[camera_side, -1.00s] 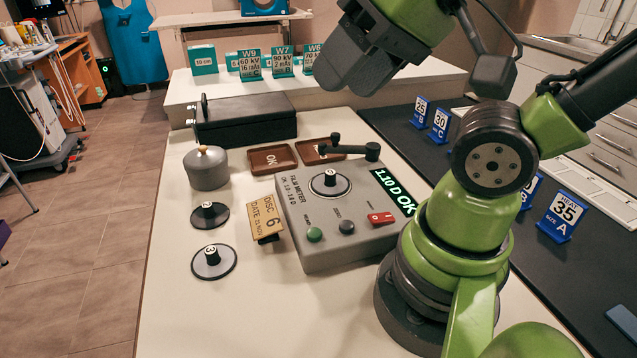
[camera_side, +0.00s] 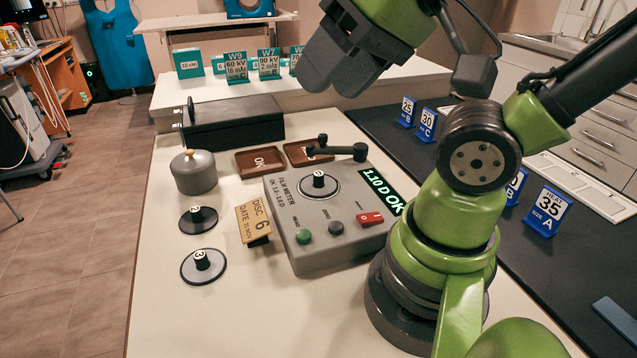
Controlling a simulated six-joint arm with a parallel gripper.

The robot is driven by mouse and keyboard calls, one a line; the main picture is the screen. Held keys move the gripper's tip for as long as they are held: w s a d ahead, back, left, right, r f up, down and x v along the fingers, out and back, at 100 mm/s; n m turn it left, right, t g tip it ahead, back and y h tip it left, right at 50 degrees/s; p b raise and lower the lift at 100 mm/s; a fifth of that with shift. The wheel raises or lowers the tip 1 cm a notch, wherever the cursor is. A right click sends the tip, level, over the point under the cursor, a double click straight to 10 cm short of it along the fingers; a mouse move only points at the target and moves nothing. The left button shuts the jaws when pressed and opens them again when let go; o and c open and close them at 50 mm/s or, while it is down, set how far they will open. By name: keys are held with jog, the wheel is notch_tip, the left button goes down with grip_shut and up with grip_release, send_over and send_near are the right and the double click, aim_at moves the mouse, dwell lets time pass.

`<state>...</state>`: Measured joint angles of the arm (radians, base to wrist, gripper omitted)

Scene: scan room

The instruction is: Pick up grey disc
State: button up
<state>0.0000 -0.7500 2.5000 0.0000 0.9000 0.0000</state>
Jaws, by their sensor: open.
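A grey disc (camera_side: 188,268) with a dark rim and a black knob lies flat on the pale bench at the front left. A darker, nearly black disc (camera_side: 187,224) with a similar knob lies just behind it. Another knobbed disc (camera_side: 306,190) sits on top of the grey film meter (camera_side: 330,258). My gripper (camera_side: 336,78) is open and empty, raised at the top middle over the back of the bench. It is well above and apart from all the discs.
A lidded grey pot (camera_side: 194,178), a black box (camera_side: 235,130) and two brown trays (camera_side: 261,163) stand behind the discs. The bench left of my base is clear at the front.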

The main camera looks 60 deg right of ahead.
jog(key=shift+w, duration=0.1)
jog(key=m+g+h, duration=0.2)
jog(key=g, duration=0.5)
send_over(320, 174)
jog(key=f, duration=1.9)
jog(key=shift+a+f, duration=0.25)
jog(key=shift+f, duration=0.1)
jog(key=shift+d+f, duration=0.15)
jog(key=shift+f, duration=1.3)
jog(key=shift+d+f, duration=0.1)
jog(key=shift+f, duration=1.3)
grip_shut()
